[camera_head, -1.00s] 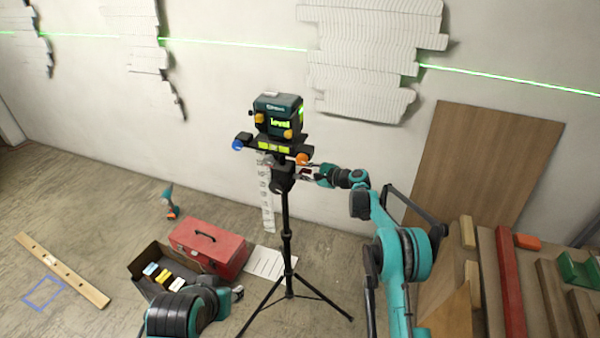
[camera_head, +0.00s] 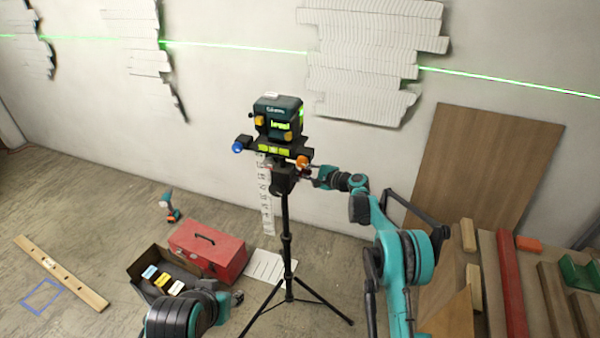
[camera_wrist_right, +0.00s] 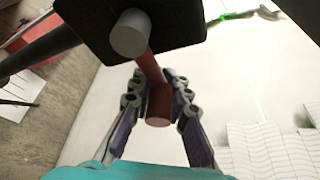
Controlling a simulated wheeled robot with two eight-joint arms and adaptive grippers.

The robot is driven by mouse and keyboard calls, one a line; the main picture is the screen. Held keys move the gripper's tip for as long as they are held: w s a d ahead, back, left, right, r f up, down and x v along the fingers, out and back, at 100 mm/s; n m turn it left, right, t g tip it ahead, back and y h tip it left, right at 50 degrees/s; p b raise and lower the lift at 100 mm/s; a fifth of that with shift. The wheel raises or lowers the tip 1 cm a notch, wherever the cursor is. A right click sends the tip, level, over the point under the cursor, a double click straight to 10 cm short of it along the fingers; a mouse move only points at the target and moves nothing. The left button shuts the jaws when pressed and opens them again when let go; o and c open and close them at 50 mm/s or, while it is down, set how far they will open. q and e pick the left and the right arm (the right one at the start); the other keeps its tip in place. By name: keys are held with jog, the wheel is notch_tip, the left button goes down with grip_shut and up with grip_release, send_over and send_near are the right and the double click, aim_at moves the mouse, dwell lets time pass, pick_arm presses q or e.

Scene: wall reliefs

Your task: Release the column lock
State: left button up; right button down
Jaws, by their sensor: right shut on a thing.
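A dark teal laser level (camera_head: 278,118) with a lit green display stands on a black tripod (camera_head: 286,235) in front of the wall. Below it is a dark mount with a blue knob (camera_head: 238,147) on the left and an orange knob (camera_head: 303,162) on the right. My right gripper (camera_head: 306,174) is at the right side of the column, just below the orange knob. In the right wrist view its fingers are shut on a red lever (camera_wrist_right: 158,104), beside a grey round stub (camera_wrist_right: 130,35). My left gripper (camera_head: 237,298) is low, left of the tripod; its fingers are unclear.
A red toolbox (camera_head: 207,250) and an open dark box (camera_head: 143,263) with small coloured items lie left of the tripod legs. A wooden spirit level (camera_head: 62,272) and a drill (camera_head: 169,207) lie farther left. Timber (camera_head: 512,290) fills the right. A green laser line crosses the wall reliefs (camera_head: 365,60).

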jog(key=c, duration=1.7)
grip_release()
jog(key=v, duration=1.2)
